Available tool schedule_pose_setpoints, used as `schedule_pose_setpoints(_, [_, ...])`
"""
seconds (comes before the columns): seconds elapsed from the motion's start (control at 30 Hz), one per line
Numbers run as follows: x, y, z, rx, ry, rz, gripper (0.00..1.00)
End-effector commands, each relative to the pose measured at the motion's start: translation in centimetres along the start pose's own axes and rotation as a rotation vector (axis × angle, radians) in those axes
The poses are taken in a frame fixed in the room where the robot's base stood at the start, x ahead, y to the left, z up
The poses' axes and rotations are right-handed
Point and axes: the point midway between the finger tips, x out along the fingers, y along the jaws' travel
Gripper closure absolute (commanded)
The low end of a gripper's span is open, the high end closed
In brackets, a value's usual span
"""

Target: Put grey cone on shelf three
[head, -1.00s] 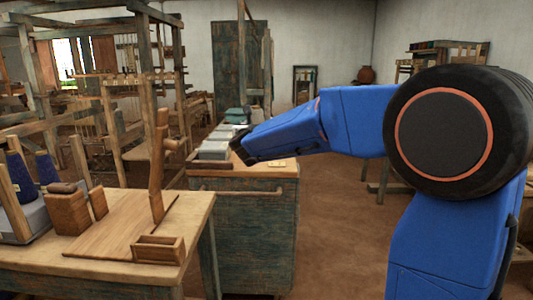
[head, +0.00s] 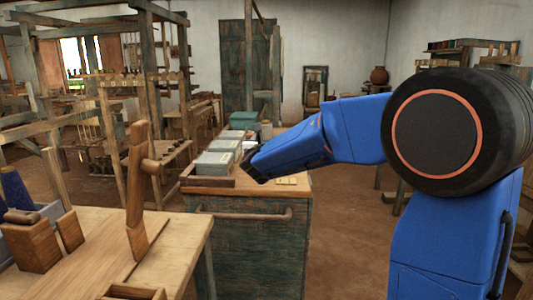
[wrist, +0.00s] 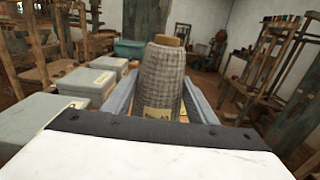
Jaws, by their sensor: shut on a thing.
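The grey cone (wrist: 160,78) is a grey checked cone of yarn with a brown top and a pale label low on its front. It stands upright in the wrist view, between the two fingers of my gripper (wrist: 155,105), which is shut on it. In the head view my gripper (head: 254,166) is above the near end of the blue-green cabinet, and the cone is hidden there. A shelf rack (head: 468,48) with small coloured things on top stands at the back right. I cannot tell which shelf is shelf three.
Lidded grey boxes (head: 214,164) stand in a row on the cabinet (head: 245,240), left of my gripper. A wooden table (head: 175,250) with wooden tools is at the front left. Loom frames fill the left. Brown floor is open right of the cabinet.

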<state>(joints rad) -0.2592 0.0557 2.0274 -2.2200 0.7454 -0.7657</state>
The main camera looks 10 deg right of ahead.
Motion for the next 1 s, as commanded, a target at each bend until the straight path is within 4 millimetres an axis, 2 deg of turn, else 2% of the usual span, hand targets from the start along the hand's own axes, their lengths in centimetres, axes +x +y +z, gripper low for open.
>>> schedule_pose_setpoints(0.17, [0.0, 0.0, -1.0, 0.0, -0.001, 0.0, 0.8])
schedule_pose_setpoints(0.43, [0.0, 0.0, -4.1, -0.002, 0.0, 0.0, 0.8])
schedule_pose_setpoints(0.8, [0.0, 0.0, -4.6, 0.0, -0.001, 0.0, 0.8])
schedule_pose_setpoints(0.83, [0.0, 0.0, -4.6, 0.0, 0.0, 0.0, 0.46])
schedule_pose_setpoints(0.9, [0.0, 0.0, -4.6, 0.001, -0.001, 0.0, 0.29])
schedule_pose_setpoints(1.0, [0.0, 0.0, -4.6, 0.0, -0.001, 0.0, 0.29])
